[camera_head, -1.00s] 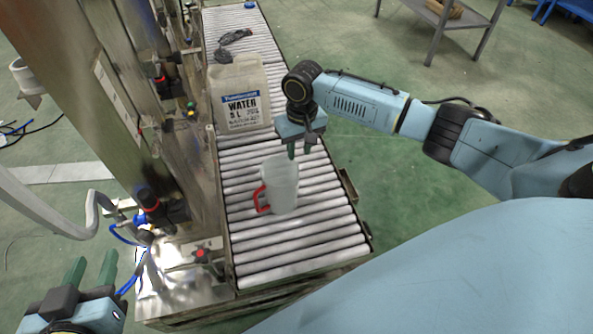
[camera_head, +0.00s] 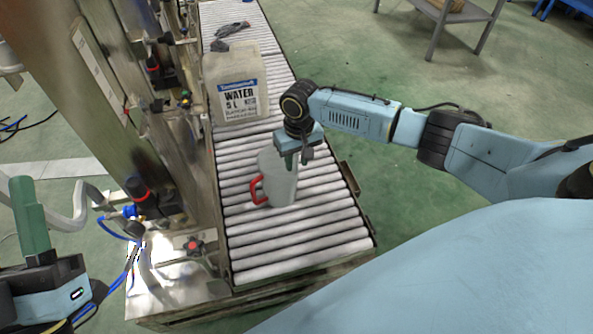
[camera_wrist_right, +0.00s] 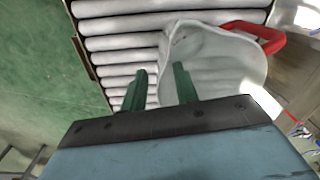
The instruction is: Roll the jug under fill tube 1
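A white pitcher-like jug (camera_head: 277,182) with a red handle (camera_head: 257,190) stands upright on the roller conveyor (camera_head: 300,240). A translucent jug labelled "WATER 5 L" (camera_head: 235,80) stands farther up the conveyor. My right gripper (camera_head: 299,158) is open at the white jug's rim. In the right wrist view, its two green fingers (camera_wrist_right: 160,88) are spread, one outside the white jug's wall (camera_wrist_right: 225,70) and one over its mouth. My left gripper (camera_head: 32,215) is at the left edge, away from both jugs, partly cut off. I cannot tell which part is fill tube 1.
A steel machine frame (camera_head: 105,85) with valves and fittings borders the conveyor's left side. A red knob (camera_head: 193,246) sits on the metal plate at the front. A dark grey item (camera_head: 232,29) lies behind the water jug. Green floor is open to the right.

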